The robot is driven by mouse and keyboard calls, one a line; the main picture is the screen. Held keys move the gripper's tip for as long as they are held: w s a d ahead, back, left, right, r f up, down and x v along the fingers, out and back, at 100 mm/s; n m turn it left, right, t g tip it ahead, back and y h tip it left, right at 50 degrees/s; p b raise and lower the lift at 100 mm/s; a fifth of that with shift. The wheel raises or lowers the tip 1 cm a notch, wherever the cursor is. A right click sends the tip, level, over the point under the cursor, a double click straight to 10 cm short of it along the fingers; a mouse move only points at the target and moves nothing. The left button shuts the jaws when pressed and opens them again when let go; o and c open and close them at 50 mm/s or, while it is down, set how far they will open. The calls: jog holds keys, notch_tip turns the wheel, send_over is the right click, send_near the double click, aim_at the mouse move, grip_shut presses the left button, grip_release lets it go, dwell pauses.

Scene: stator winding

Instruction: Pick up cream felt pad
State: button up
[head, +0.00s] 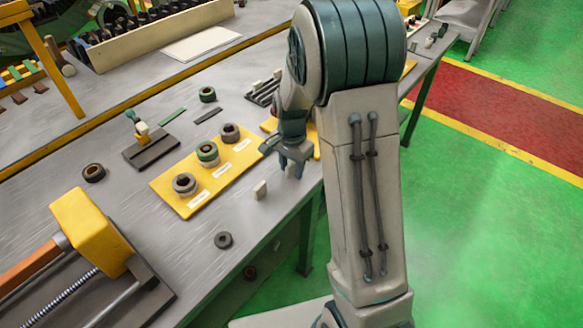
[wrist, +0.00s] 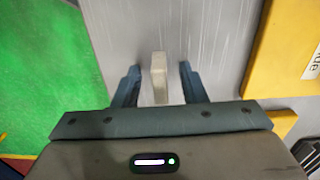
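The cream felt pad (head: 260,190) is a small pale block standing on the grey bench near its front edge, in front of the yellow board. In the wrist view the pad (wrist: 158,74) appears in line with the gap between my fingers, with room on both sides. My gripper (head: 291,168) is low over the bench, just right of and behind the pad in the head view. In the wrist view my gripper (wrist: 158,68) is open, and neither finger touches the pad. The lower end of the pad is partly hidden by the gripper body.
A yellow board (head: 222,182) with several rings lies left of the pad. A dark ring (head: 223,240) lies near the bench edge. A yellow clamp block (head: 92,230) stands at lower left. Bare bench surrounds the pad; green floor lies beyond the edge.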

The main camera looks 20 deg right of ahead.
grip_shut()
dwell(0.3)
